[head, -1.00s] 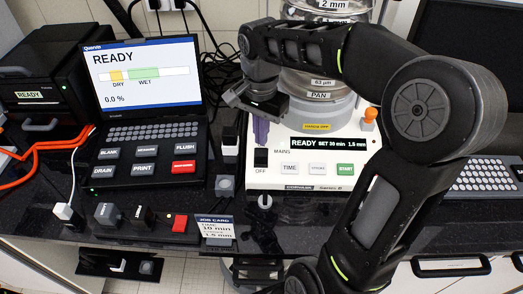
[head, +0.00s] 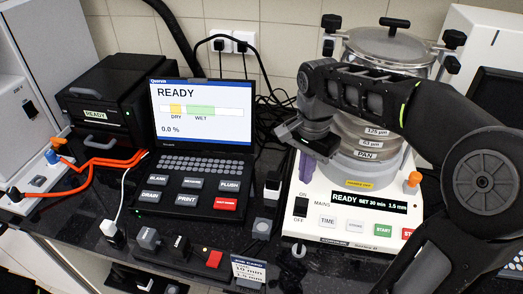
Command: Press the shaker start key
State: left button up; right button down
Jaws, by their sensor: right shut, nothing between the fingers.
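The shaker's green START key (head: 383,230) is on the front panel of the white sieve shaker (head: 332,241), right of the TIME key (head: 328,221) and a paler key. The display (head: 368,202) reads READY, SET 30 min, 1.5 mm. My right gripper (head: 305,166) is shut and empty, pointing down above the panel's left part, over the mains switch (head: 300,208). It is up and left of the START key, apart from it. My right arm reaches in from the right and covers part of the sieve stack. My left gripper is not in view.
A red key (head: 407,234) sits just right of START, partly hidden by my arm. An orange knob (head: 415,179) stands at the panel's right. Left are a laptop-like analyser (head: 201,112) showing READY, a job card (head: 248,270) and a small red button (head: 214,258).

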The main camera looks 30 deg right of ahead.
aim_at(381, 230)
jog(key=k, duration=1)
